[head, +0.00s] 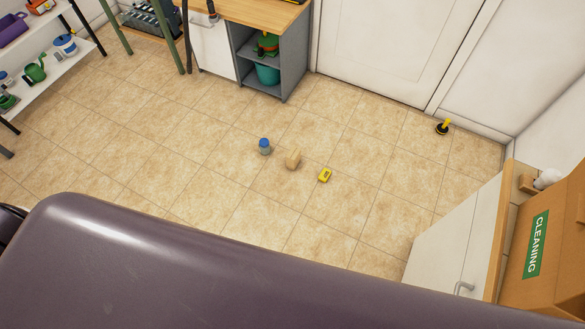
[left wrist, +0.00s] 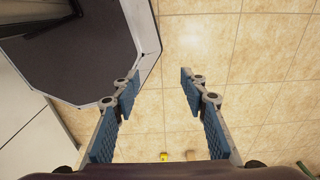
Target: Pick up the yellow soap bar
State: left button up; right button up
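A small yellow soap bar (head: 325,175) lies on the tiled floor near the middle of the head view. A light tan block (head: 293,159) lies just left of it, and a small bottle with a blue cap (head: 265,146) stands further left. In the left wrist view my left gripper (left wrist: 158,90) is open, with nothing between its blue-padded fingers. A small yellow item, likely the soap bar (left wrist: 164,156), shows beyond the fingers near the bottom edge, partly cut off by the gripper. My right gripper is in neither view.
A grey cabinet (head: 291,70) with a green bucket stands at the back beside a white door (head: 385,45). A cardboard box marked CLEANING (head: 551,270) sits on a cabinet at right. Shelves (head: 55,66) stand at left. A black-and-yellow item (head: 442,128) lies near the door. Floor around the soap is open.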

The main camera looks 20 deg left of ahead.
aim_at(324, 177)
jog(key=i+l+u, duration=0.4)
jog(key=i+l, duration=0.2)
jog(key=i, duration=0.2)
jog(key=i+l+u, duration=0.4)
jog(key=i+l, duration=0.3)
jog(key=l, duration=0.1)
